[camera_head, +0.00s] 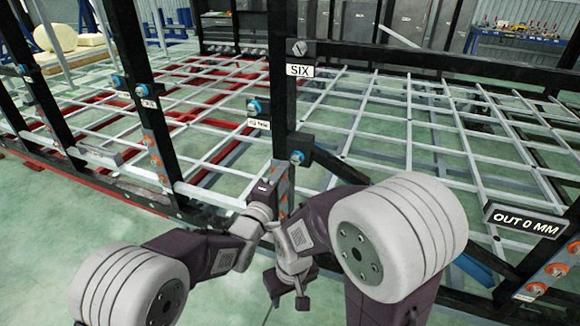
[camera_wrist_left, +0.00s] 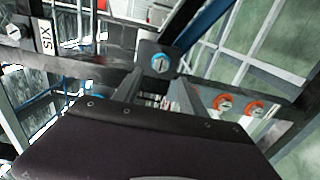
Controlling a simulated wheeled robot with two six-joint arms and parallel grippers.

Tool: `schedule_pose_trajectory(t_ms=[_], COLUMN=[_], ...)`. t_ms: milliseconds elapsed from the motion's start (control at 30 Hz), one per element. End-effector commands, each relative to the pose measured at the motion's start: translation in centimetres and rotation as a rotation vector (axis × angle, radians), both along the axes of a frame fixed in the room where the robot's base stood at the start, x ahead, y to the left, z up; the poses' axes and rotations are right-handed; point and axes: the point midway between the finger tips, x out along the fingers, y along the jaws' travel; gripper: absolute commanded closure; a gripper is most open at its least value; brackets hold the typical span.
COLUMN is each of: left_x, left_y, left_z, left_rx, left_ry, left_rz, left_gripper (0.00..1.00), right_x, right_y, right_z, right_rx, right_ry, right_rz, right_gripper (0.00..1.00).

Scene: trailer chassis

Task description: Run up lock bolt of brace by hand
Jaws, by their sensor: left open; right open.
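A blue-ringed bolt (camera_head: 296,157) sits in a dark block on the black post below the SIX sign (camera_head: 300,71). A dark diagonal brace (camera_head: 340,168) runs down to the right from it. In the left wrist view a blue-ringed bolt (camera_wrist_left: 160,63) on a dark plate faces the fingers. My left gripper (camera_head: 278,182) is just below the bolt in the head view, and its open fingers (camera_wrist_left: 157,92) show in the wrist view, apart from the bolt. My right gripper (camera_head: 288,292) is lower, open and empty, partly hidden by my arms.
Orange-ringed bolts (camera_wrist_left: 223,102) are right of the fingers in the wrist view. An OUT 0 MM sign (camera_head: 527,220) is at the right. Grey lattice bars (camera_head: 410,150) fill the frame behind. Other black posts (camera_head: 125,85) stand at the left.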

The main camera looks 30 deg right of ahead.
Motion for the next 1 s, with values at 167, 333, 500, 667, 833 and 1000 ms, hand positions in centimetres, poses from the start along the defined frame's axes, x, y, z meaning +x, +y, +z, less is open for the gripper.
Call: schedule_pose_trajectory(t_ms=[167, 333, 500, 667, 833, 1000], left_x=[2.3, 4.1, 4.9, 5.1, 5.1, 5.1], left_y=[-2.8, -4.8, -5.7, -5.9, -5.9, -5.8], left_z=[0.0, -0.1, 0.0, -0.1, 0.0, 0.0], left_rx=[-0.001, 0.000, 0.001, 0.002, 0.002, 0.002], left_ry=[-0.001, 0.000, 0.001, 0.001, 0.001, 0.001], left_rz=[0.000, 0.000, 0.001, 0.001, 0.001, 0.001], left_gripper=[0.51, 0.51, 0.51, 0.51, 0.62, 1.00], right_x=[0.0, 0.0, 0.0, 0.0, 0.0, 0.0], right_y=[0.0, 0.0, 0.0, 0.0, 0.0, 0.0], right_z=[0.0, 0.0, 0.0, 0.0, 0.0, 0.0], right_rx=[0.000, 0.000, 0.000, 0.000, 0.000, 0.000], right_ry=[0.000, 0.000, 0.000, 0.000, 0.000, 0.000], right_rz=[0.000, 0.000, 0.000, 0.000, 0.000, 0.000], right_gripper=[0.51, 0.51, 0.51, 0.51, 0.51, 0.51])
